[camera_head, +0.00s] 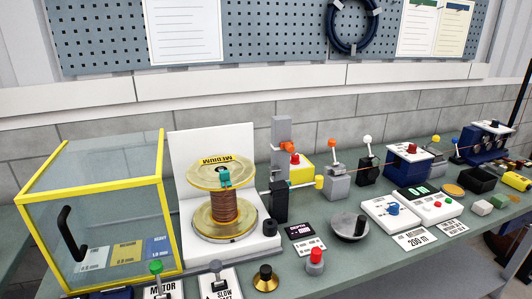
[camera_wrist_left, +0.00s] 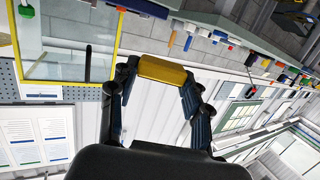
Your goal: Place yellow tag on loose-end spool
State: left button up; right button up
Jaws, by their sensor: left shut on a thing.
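In the left wrist view my left gripper (camera_wrist_left: 160,80) is shut on a yellow block-like piece, the yellow tag (camera_wrist_left: 163,69), held between its fingertips. The head view does not show this gripper. In the head view a spool (camera_head: 224,205) of copper-coloured wire stands upright on a white mount, with a yellow label reading MEDIUM on its pale upper flange. I cannot tell where the wire's loose end lies. My right gripper is in neither view.
A yellow-framed clear guard (camera_head: 172,215) with a black handle stands left of the spool; label cards lie behind its panel. Knobs and buttons line the bench's front. A grey post (camera_head: 281,140), wire guides and a blue unit (camera_head: 407,163) stand to the right.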

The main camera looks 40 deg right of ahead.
aim_at(242, 165)
jog(key=k+l+z, duration=0.1)
jog(key=l, duration=0.5)
jog(key=k+l+z, duration=0.1)
jog(key=l, duration=0.5)
jog(key=k+l+z, duration=0.15)
jog(key=l, duration=0.5)
jog(key=k+l+z, duration=0.1)
jog(key=l, duration=0.5)
jog(key=k, duration=0.05)
